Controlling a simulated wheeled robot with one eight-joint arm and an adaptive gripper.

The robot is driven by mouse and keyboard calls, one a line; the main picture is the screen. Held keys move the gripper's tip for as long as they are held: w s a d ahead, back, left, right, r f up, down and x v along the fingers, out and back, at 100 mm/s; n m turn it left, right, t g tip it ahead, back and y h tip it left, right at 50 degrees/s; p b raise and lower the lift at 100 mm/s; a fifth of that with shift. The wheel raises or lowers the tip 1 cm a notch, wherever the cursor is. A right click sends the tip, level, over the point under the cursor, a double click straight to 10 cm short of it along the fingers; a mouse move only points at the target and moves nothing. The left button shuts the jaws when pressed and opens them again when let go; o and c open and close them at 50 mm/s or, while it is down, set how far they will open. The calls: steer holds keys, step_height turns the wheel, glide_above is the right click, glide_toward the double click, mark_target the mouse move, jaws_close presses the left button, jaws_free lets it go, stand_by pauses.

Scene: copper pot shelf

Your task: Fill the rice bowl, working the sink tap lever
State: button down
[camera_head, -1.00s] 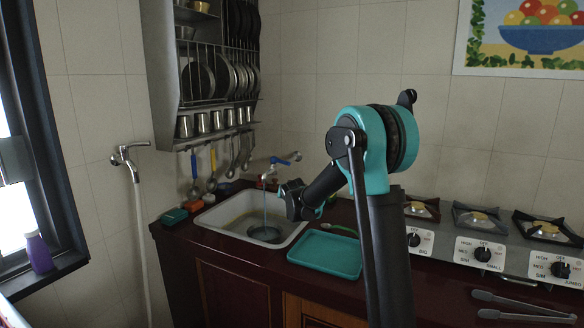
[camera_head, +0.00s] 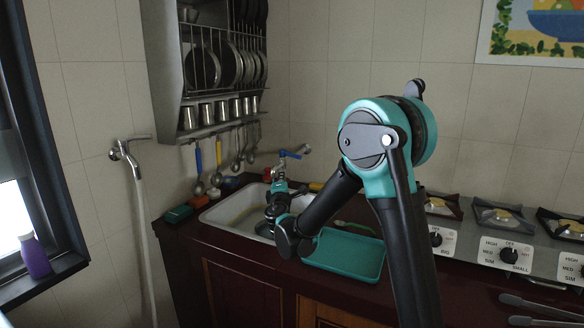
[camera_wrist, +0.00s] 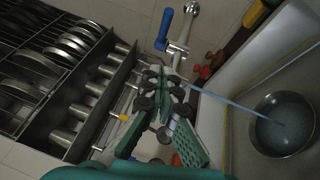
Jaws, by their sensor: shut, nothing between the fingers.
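The tap (camera_wrist: 178,48) is on the wall, its blue lever (camera_wrist: 163,30) beside the body; the lever also shows in the head view (camera_head: 290,154). A thin water stream (camera_wrist: 235,105) runs from the tap into a round metal bowl (camera_wrist: 282,137) on the sink floor. The bowl holds water; its exact level is hard to judge. In the head view my arm covers most of the bowl. My gripper (camera_wrist: 172,82) is shut and empty just below the tap, with the lever apart from it; I cannot tell whether it touches the spout. It also shows over the sink (camera_head: 279,186).
The sink (camera_head: 238,207) is set in a dark red counter. A teal tray (camera_head: 345,253) lies right of it, with gas burners (camera_head: 500,218) farther right. Ladles hang under the metal rack (camera_head: 205,112) close by the tap. A second tap with a hose (camera_head: 130,150) is at left.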

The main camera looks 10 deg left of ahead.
glide_toward(291, 156)
steer(key=w+a, duration=0.2)
steer(key=a, duration=0.1)
steer(key=shift+w+d+r, duration=0.15)
steer(key=shift+w+d, duration=0.45)
steer(key=shift+w, duration=0.35)
steer(key=shift+w+d+r, duration=0.15)
steer(key=shift+w+d, duration=0.45)
steer(key=shift+w, duration=0.35)
steer(key=shift+w+d, duration=1.1)
steer(key=shift+d, duration=0.3)
